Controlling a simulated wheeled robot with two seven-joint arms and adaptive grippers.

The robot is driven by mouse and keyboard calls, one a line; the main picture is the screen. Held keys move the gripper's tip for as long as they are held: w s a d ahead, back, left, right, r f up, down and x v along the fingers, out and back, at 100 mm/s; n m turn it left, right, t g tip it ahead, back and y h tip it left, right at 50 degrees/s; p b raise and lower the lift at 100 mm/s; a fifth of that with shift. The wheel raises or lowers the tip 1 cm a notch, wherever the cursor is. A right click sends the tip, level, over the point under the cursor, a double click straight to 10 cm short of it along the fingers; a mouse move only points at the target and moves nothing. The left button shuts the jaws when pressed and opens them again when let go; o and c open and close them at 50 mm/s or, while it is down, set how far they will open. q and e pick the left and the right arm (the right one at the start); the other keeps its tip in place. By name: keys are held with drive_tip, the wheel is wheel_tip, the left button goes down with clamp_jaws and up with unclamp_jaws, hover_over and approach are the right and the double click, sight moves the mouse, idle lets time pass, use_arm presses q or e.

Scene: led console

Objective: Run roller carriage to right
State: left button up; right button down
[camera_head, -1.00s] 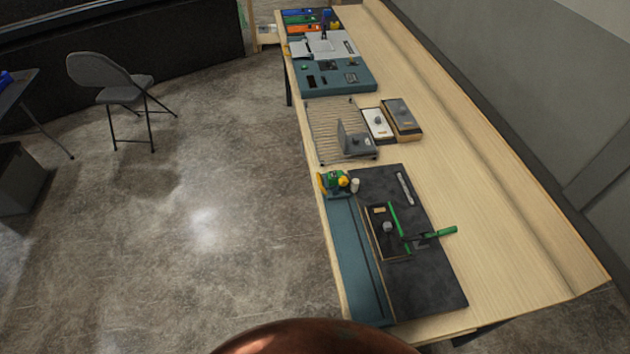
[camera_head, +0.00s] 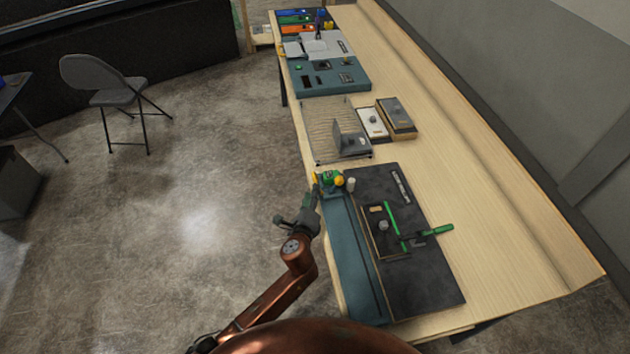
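The roller carriage (camera_head: 329,180), a small green block with yellow parts, sits at the far end of a long teal track (camera_head: 349,255) along the table's near edge. A small white cylinder (camera_head: 351,184) stands just right of it. My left gripper (camera_head: 316,196) is at the table edge, close beside the carriage on its near left side. The fingers are small and dark here, so I cannot tell whether they touch it or are open. My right gripper is out of view.
A black board (camera_head: 425,275) beside the track carries a small framed tray and a green-handled lever (camera_head: 436,231). Beyond the carriage are a wire rack (camera_head: 325,125) with a grey bracket, two boxes and a teal console (camera_head: 340,82). The teal track's surface looks clear.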

sight(315, 179)
use_arm(q)
drive_tip(key=b+x, duration=0.1)
drive_tip(key=x, duration=0.6)
drive_tip(key=shift+w+d+r, duration=0.1)
drive_tip(key=shift+w, duration=0.3)
clamp_jaws()
idle(0.3)
